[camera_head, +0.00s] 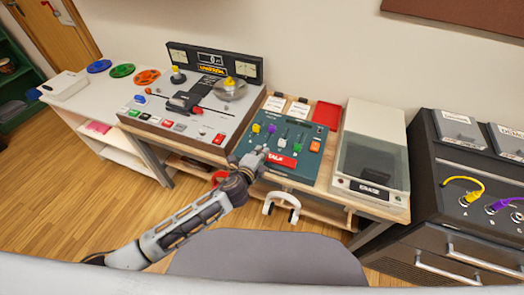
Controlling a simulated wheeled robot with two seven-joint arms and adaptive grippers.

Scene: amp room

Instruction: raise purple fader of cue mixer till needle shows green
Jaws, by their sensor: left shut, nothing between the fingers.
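The cue mixer (292,117) is a teal panel on the wooden desk, right of the tape machine. Its coloured caps include a yellow one (256,128), a purple one (272,128) and a green one (282,143). A red label reading TALK (283,160) is near its front edge. My left gripper (262,151) is shut and empty over the mixer's front left part, just below the purple and yellow caps. I cannot tell whether it touches a cap. It hides part of the panel. No needle is readable on the mixer at this size. My right gripper is not in view.
The tape machine (190,112) with pale meters stands left of the mixer. A red tray (326,114) lies behind it. A lidded eraser unit (371,150) stands to its right. White headphones (281,205) hang below the desk front. A patch cabinet (440,205) is far right.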

